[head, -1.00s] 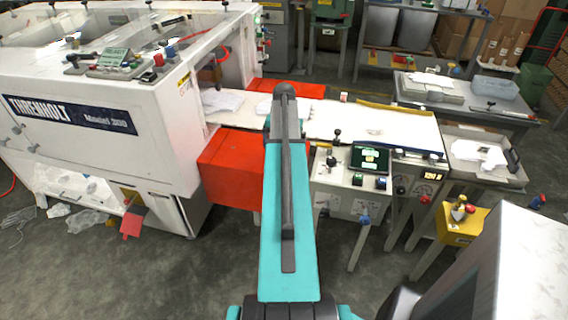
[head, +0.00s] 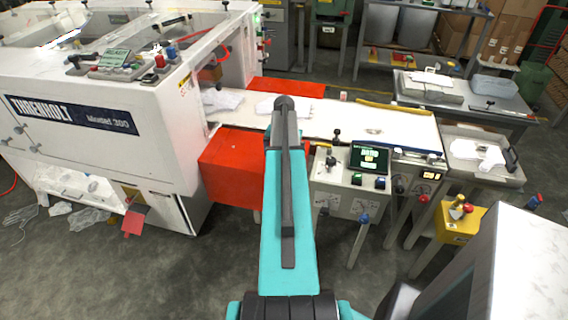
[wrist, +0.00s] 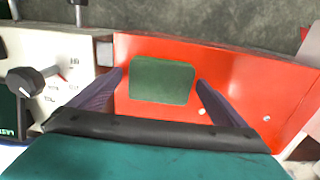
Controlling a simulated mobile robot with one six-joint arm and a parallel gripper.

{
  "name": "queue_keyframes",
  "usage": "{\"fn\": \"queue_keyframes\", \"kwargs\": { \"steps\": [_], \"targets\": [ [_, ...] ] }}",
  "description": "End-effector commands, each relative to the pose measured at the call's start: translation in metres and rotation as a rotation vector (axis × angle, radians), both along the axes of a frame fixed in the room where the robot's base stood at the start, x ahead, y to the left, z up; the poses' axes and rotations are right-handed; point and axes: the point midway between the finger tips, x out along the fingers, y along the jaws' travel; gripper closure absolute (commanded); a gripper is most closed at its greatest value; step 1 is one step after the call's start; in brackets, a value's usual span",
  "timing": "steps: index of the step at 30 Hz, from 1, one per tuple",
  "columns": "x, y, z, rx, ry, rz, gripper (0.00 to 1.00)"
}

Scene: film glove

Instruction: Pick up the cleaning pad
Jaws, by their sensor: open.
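A green rectangular pad (wrist: 162,80), which I take for the cleaning pad, lies on a red surface in the wrist view. My gripper (wrist: 160,77) is open, with one dark finger on each side of the pad. Both fingers appear apart from the pad; their height above the red surface is hard to tell. In the head view the pad and the fingers are hidden behind my arm.
The red housing (head: 236,167) sits beside the white conveyor (head: 330,117). A control panel (head: 345,185) with knobs and a screen stands close on the right. The large white machine (head: 100,110) fills the left. A yellow box (head: 461,223) stands at right.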

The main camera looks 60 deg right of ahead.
Motion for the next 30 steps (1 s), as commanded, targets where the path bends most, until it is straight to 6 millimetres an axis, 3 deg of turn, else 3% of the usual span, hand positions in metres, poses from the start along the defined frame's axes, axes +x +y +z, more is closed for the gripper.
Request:
{"fn": "queue_keyframes", "kwargs": {
  "steps": [5, 12, 17, 30],
  "targets": [
    [0.0, 0.0, 0.0002, 0.0, 0.0, 0.0, 0.06],
    [0.0, 0.0001, 0.0002, 0.0, 0.0, 0.0, 0.46],
    [0.0001, 0.0, 0.0002, 0.0, 0.0, 0.0, 0.51],
    [0.0002, -0.0002, 0.0057, -0.001, 0.0, 0.0, 0.51]
  ]
}}
